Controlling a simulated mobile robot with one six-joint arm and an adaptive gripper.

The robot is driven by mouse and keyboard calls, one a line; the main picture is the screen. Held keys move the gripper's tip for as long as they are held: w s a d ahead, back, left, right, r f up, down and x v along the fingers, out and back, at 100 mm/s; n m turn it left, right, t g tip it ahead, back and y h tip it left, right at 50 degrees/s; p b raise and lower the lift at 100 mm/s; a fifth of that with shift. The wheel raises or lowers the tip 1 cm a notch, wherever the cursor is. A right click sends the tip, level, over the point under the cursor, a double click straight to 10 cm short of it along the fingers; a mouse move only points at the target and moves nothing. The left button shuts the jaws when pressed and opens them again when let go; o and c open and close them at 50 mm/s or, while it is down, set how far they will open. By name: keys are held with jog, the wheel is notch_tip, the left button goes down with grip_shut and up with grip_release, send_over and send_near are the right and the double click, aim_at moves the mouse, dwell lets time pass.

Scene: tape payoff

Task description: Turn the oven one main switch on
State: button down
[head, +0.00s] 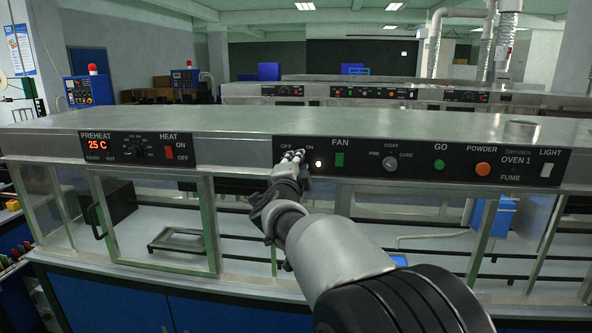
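The oven one panel (400,160) is a black strip along the front of the silver oven hood, marked OVEN 1 at its right. The OFF and ON labels of a switch stand at its left end. My gripper (293,156) is right in front of that spot, just below the labels, and hides the switch itself. I cannot tell the switch's position or whether the fingers touch it. The fingertips lie close together, and their gap is too small to judge. A small round white light (318,163) just right of the gripper looks bright.
A green FAN switch (340,160), COAT/CURE knob (389,163), green GO button (438,164), orange POWDER button (483,169) and white LIGHT switch (546,170) sit further right. A preheat panel (137,149) reading 25 C is at left. Glass windows lie below.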

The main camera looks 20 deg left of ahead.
jog(key=shift+m, duration=0.6)
jog(key=c, duration=1.3)
grip_release()
jog(key=v, duration=1.2)
